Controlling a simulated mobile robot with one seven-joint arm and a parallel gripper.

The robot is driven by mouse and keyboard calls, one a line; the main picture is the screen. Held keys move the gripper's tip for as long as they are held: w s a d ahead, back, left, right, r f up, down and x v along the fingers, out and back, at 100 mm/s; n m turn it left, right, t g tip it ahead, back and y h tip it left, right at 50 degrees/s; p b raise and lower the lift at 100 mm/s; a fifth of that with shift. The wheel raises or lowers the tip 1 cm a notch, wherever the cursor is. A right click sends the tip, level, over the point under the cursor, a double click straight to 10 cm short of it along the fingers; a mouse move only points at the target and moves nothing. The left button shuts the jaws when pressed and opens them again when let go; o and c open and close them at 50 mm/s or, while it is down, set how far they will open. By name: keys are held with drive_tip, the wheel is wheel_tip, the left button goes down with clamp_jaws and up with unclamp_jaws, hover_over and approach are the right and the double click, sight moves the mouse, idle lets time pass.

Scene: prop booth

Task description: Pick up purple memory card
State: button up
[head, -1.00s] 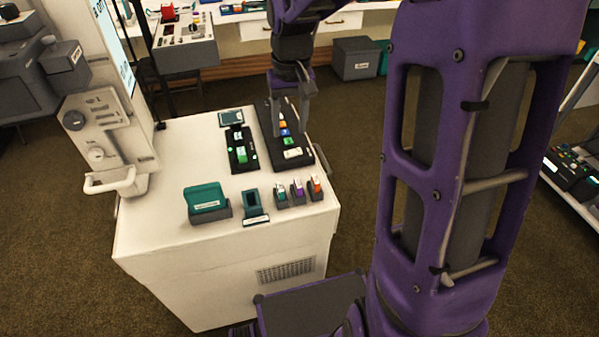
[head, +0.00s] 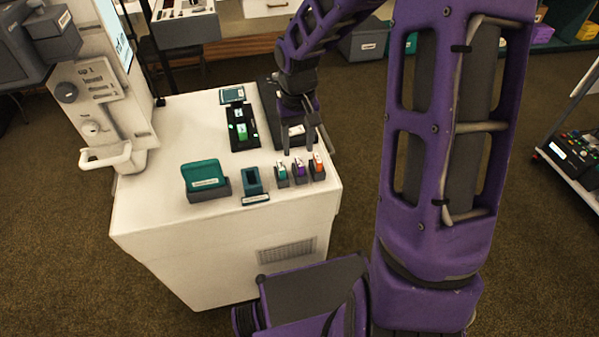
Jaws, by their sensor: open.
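The purple memory card (head: 298,164) stands upright in a small dark holder, the middle one of three near the front right of the white cabinet top. A teal card (head: 281,168) stands in the holder to its left and an orange card (head: 317,160) in the one to its right. My gripper (head: 308,150) points down just behind and above these holders. Its fingers are apart with nothing seen between them. The gap between the fingertips and the purple card is hard to judge from this view.
A teal box (head: 204,174) and a teal upright holder (head: 252,180) stand to the left. A black tray with green items (head: 241,130) lies behind. A dark panel (head: 268,92) is partly hidden by my gripper. The cabinet's front left top (head: 150,208) is clear.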

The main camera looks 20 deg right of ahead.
sight(300, 161)
drive_tip(key=f, duration=0.2)
drive_tip(key=f+b, duration=0.1)
drive_tip(key=f, duration=0.2)
drive_tip(key=shift+w+d+f, duration=0.1)
drive_tip(key=shift+d+f, duration=0.1)
drive_tip(key=shift+r, duration=0.1)
clamp_jaws()
idle(1.1)
